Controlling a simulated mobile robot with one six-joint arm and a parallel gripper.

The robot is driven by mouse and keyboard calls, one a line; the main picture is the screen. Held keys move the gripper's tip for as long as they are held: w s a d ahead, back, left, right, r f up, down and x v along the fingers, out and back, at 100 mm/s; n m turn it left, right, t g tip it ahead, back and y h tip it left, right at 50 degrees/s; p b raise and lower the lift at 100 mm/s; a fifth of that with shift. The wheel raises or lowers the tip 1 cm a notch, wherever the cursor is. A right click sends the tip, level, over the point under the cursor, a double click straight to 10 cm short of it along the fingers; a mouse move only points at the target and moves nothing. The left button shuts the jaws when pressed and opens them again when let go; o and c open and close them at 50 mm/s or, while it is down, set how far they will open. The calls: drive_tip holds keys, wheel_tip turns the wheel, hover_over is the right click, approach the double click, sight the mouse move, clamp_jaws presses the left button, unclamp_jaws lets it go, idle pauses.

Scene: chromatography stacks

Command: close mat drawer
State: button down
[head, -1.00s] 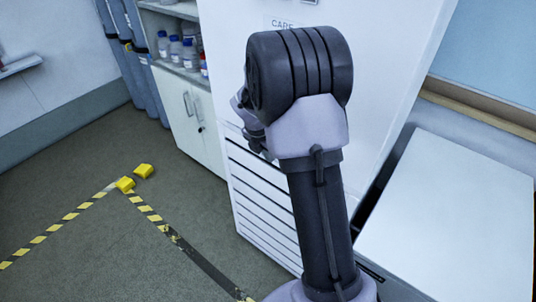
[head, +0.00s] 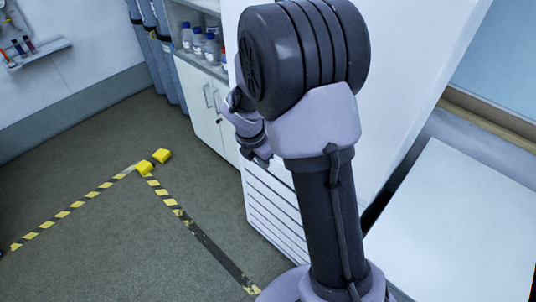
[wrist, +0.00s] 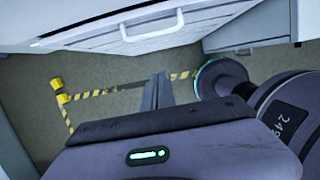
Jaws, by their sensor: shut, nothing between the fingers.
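A white drawer front (wrist: 185,37) with a curved white handle (wrist: 152,33) crosses the top of the wrist view. I cannot tell whether this is the mat drawer, or how far it stands open. My gripper (wrist: 158,88) is shut and empty, with its fingers pointing toward the drawer front and apart from the handle in the picture. In the head view my arm hides the gripper and much of the white cabinet with stacked drawer fronts (head: 272,215).
In the head view, bottles (head: 198,45) stand on a shelf beside the cabinet. Yellow-black floor tape (head: 78,203) and yellow blocks (head: 154,162) lie left. A white worktop (head: 455,235) is at right. The floor between is clear.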

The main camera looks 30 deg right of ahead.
drive_tip(key=w+d+f+b, duration=0.2)
drive_tip(key=d+f+b, duration=0.1)
drive_tip(key=d+f, duration=0.2)
drive_tip(key=shift+d+f, duration=0.2)
drive_tip(key=shift+f, duration=0.5)
drive_tip(key=shift+w, duration=0.1)
drive_tip(key=d+p, duration=0.2)
drive_tip(key=p, duration=0.1)
drive_tip(key=shift+w+d+r, duration=0.15)
drive_tip(key=shift+w+r, duration=0.05)
drive_tip(key=shift+w, duration=0.2)
drive_tip(key=shift+f, duration=0.15)
drive_tip(key=shift+a, duration=0.2)
